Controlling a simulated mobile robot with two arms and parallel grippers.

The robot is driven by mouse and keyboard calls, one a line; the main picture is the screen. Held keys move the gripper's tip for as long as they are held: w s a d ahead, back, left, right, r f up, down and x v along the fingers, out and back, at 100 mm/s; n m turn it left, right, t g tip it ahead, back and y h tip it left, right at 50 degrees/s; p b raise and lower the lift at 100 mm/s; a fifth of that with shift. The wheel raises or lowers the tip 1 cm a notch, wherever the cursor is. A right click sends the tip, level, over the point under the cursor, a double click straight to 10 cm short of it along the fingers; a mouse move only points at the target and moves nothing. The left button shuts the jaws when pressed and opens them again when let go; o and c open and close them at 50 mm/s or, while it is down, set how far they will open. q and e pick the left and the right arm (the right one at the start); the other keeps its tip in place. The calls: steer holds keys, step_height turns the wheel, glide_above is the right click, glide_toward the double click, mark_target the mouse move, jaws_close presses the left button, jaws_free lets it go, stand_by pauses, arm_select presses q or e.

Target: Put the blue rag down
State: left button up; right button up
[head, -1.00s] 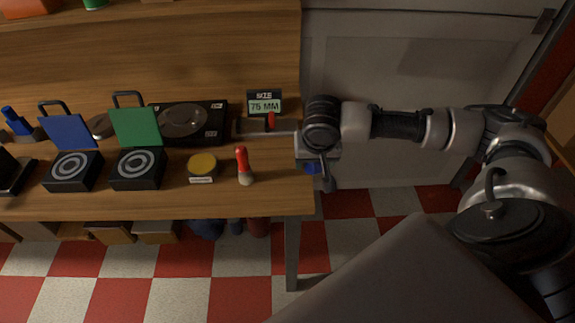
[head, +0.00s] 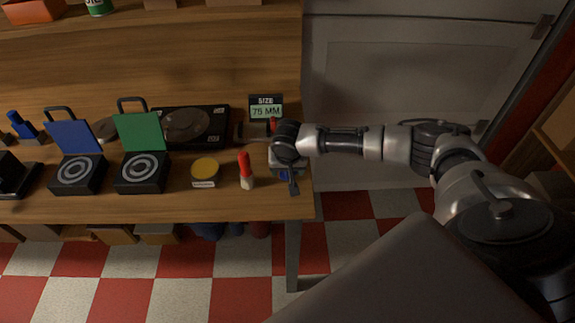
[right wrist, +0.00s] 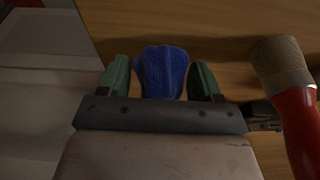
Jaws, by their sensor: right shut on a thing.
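The blue rag (right wrist: 162,72) is a bunched blue cloth between the two green fingertips of my right gripper (right wrist: 162,80) in the right wrist view. The gripper is shut on it. In the head view my right gripper (head: 291,178) hangs over the right end of the wooden workbench (head: 150,206), and only a little of the rag's blue shows there. I cannot tell whether the rag touches the bench top. My left gripper is not in view.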

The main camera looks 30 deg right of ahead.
steer(key=shift+s+a+f, duration=0.1)
steer(key=shift+s+f, duration=0.1)
steer(key=shift+f, duration=0.35)
steer(key=o, duration=0.9)
steer(key=shift+a+f, duration=0.1)
steer(key=shift+f, duration=0.1)
steer(key=shift+d+r+b, duration=0.3)
steer(key=shift+r+b, duration=0.15)
steer(key=shift+b, duration=0.5)
steer(key=v, duration=1.1)
steer(key=shift+w+d+r, duration=0.1)
steer(key=shift+w+d, duration=0.2)
steer(key=shift+w, duration=0.1)
